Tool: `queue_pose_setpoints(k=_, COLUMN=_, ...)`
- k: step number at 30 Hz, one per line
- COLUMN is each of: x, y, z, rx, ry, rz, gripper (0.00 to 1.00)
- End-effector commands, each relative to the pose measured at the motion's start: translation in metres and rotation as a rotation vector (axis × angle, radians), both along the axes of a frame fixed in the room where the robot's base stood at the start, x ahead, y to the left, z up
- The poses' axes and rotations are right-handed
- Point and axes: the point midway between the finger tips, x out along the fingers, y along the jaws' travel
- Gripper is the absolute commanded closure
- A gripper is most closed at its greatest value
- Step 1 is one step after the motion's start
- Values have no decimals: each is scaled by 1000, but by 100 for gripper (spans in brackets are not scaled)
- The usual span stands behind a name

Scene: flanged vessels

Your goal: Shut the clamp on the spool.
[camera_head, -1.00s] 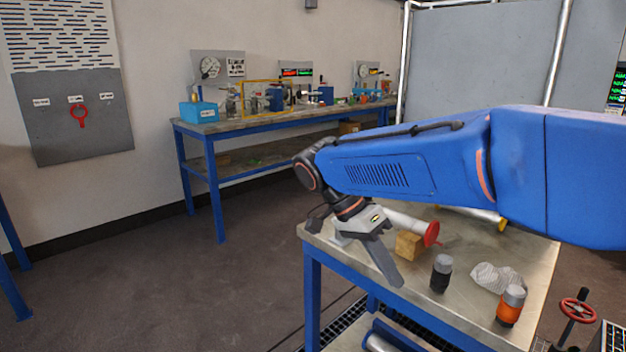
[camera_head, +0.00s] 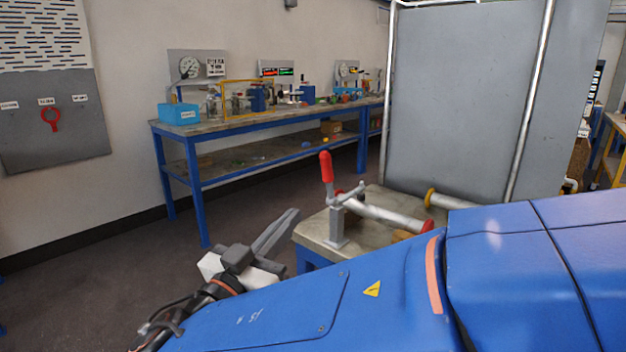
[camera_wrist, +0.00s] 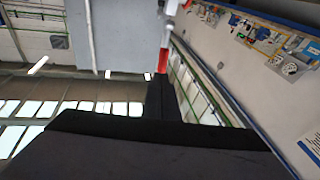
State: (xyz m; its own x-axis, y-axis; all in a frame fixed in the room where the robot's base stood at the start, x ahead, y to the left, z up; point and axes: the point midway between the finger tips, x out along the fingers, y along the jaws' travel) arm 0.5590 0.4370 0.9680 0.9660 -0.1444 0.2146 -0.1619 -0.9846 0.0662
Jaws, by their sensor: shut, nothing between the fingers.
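The spool (camera_head: 385,213) is a pale metal pipe with red end flanges, lying level at the table's left end. My arm hides the near part of the table.
The table (camera_head: 310,230) has a worn metal top. A yellow-flanged pipe (camera_head: 450,201) lies behind the spool. A tall grey panel (camera_head: 460,100) stands behind the table. A long blue bench (camera_head: 200,130) with instruments runs along the wall. The floor left of my gripper is clear.

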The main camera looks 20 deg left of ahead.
Motion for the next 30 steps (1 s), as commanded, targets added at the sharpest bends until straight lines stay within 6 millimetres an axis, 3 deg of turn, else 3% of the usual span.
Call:
queue_pose_setpoints(k=3, x=-4, y=5, z=3, rx=1, ry=-22, rz=28, gripper=100)
queue_pose_setpoints(k=8, x=10, y=3, z=7, rx=1, ry=-22, rz=26, gripper=100)
queue_pose_setpoints(k=24, x=97, y=-9, z=27, rx=0, ry=-21, rz=23, gripper=100)
queue_pose_setpoints(k=30, x=120, y=-11, z=33, rx=1, ry=-21, rz=24, gripper=100)
